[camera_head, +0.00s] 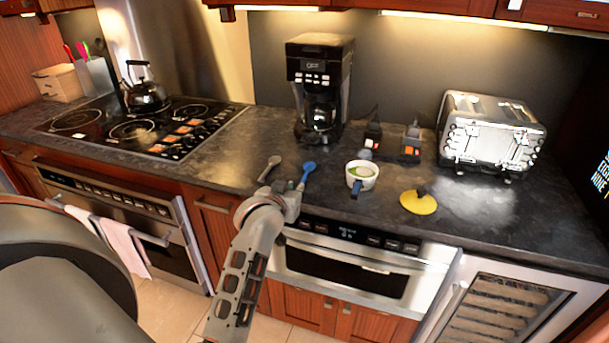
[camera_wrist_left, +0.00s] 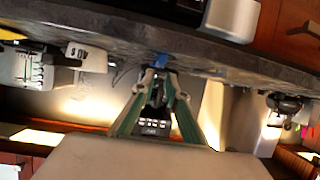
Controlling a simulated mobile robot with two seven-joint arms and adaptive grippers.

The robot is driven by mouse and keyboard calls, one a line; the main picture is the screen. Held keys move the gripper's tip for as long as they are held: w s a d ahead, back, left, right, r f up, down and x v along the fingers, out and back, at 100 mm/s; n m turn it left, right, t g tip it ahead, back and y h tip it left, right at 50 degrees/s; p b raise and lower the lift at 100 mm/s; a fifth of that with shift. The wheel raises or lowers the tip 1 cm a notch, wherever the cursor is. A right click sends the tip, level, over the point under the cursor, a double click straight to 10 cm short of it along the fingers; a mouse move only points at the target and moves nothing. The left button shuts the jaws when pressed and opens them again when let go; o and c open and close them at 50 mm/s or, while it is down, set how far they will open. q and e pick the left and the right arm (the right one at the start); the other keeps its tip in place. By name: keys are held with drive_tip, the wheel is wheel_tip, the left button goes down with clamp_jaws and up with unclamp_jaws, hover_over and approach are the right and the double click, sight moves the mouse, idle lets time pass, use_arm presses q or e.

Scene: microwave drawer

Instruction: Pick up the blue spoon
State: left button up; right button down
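The blue spoon (camera_head: 307,170) lies on the dark countertop near its front edge, above the built-in drawer oven. Its blue bowl points away from me, and its handle end is partly hidden by my left gripper. My left gripper (camera_head: 294,193) is at the counter edge, right by the handle. In the left wrist view, my gripper (camera_wrist_left: 160,78) shows a gap between its two fingertips, with a bit of the blue spoon (camera_wrist_left: 160,60) just past them. Whether the fingers touch the spoon cannot be told. My right gripper is not in view.
A grey spoon (camera_head: 269,168) lies just left of the blue one. The coffee maker (camera_head: 319,85) and toaster (camera_head: 489,135) are behind. The stove (camera_head: 140,128) is left.

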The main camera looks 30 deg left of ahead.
sight(302, 181)
use_arm(q)
drive_tip(key=x, duration=0.6)
drive_tip(key=shift+w+f, duration=0.2)
drive_tip(key=shift+f, duration=0.05)
drive_tip(key=shift+c, duration=0.4)
clamp_jaws()
drive_tip(key=shift+r, duration=0.15)
